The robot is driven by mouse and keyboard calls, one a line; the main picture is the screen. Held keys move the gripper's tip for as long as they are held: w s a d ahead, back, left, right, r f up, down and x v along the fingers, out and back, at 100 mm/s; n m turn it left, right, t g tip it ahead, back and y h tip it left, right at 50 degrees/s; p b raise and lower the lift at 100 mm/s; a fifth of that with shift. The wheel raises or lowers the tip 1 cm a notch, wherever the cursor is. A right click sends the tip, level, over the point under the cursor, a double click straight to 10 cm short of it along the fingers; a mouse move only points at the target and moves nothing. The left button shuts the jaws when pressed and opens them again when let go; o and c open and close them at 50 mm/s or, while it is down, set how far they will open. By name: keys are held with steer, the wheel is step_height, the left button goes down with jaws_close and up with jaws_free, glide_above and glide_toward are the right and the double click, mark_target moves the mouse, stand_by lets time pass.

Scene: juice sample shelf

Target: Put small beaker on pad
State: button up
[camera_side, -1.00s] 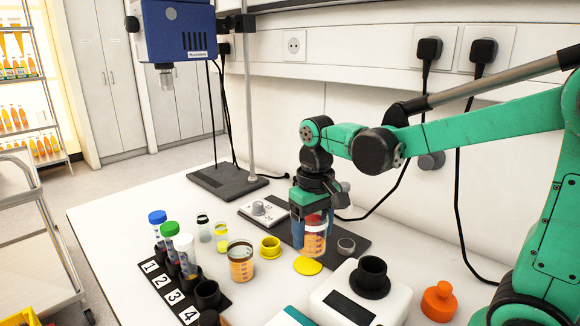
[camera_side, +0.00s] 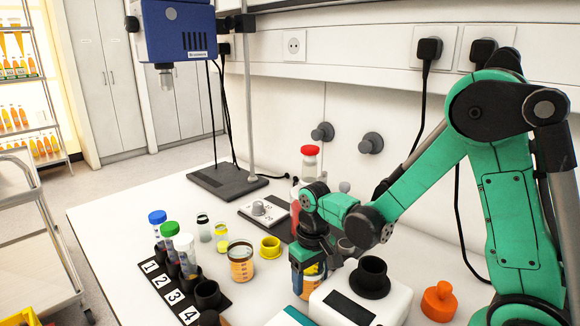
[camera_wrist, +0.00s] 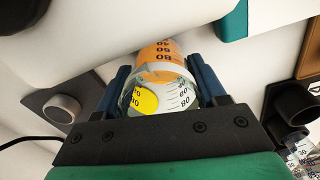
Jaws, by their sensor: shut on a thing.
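My gripper (camera_side: 311,280) is shut on a clear graduated beaker (camera_wrist: 162,85) with orange contents. Its blue fingers stand on both sides of the glass in the wrist view. In the side view the held beaker (camera_side: 313,284) is low over the table, partly hidden by the fingers and the white device. Another beaker with orange contents (camera_side: 240,264) stands to the left.
A white device with a black cup (camera_side: 371,278) stands close to the right of my gripper. A yellow ring-shaped cup (camera_side: 270,247), a numbered tube rack (camera_side: 178,290) and small vials stand left. A red-capped bottle (camera_side: 310,160) stands behind my arm. An orange flask (camera_side: 438,301) is at right.

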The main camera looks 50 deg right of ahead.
steer(key=shift+f, duration=0.1)
steer(key=o, duration=1.4)
step_height(320, 180, up, 12)
steer(key=shift+r, duration=0.1)
steer(key=s+t, duration=0.1)
steer(key=a+t, duration=0.1)
steer(key=shift+s+a+r+n+t, duration=0.2)
steer(key=shift+s+n+t, duration=0.1)
steer(key=shift+s+n, duration=0.1)
steer(key=t, duration=0.1)
steer(key=s+a+n+t, duration=0.1)
steer(key=t, duration=0.1)
steer(key=shift+s+a+f+t, duration=0.15)
steer(key=shift+t, duration=0.15)
steer(key=shift+o, duration=0.4)
steer(key=shift+a+f+t, duration=0.1)
steer(key=shift+a+t, duration=0.05)
steer(key=shift+t, duration=0.35)
